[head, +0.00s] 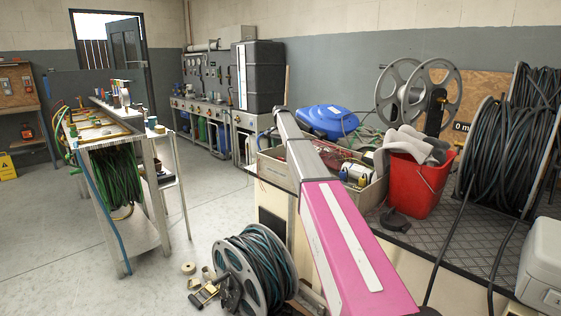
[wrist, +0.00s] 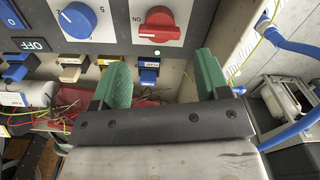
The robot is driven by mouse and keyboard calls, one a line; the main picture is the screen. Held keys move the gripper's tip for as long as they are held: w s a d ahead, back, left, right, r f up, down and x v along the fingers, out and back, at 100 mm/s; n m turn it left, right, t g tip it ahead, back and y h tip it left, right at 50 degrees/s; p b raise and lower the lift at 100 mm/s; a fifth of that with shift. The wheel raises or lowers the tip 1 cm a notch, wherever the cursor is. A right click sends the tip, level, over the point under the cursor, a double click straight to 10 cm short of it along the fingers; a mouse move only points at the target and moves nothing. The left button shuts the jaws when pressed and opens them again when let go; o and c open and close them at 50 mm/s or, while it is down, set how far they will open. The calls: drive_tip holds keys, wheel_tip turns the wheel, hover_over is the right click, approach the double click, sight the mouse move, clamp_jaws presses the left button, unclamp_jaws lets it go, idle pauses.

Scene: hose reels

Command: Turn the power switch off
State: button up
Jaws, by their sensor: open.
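In the wrist view a grey control panel (wrist: 110,25) fills the top. It carries a red rotary switch (wrist: 158,24) with a pale pointer mark and lettering that looks like "NO" beside it. A blue rotary knob (wrist: 77,20) is to its left, and an "OFF" label (wrist: 32,44) is lower left. I cannot tell for certain which control is the power switch. The head view does not show the fingers.
In the wrist view, coloured plugs (wrist: 149,72) line the panel's lower edge, red wires (wrist: 95,110) lie left, and a blue cable (wrist: 290,45) runs right.

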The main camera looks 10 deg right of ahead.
sight(281, 159)
wheel_tip(281, 159, down, 8)
drive_tip(key=shift+f, duration=0.25)
drive_tip(key=shift+c, duration=0.4)
drive_tip(key=c, duration=0.6)
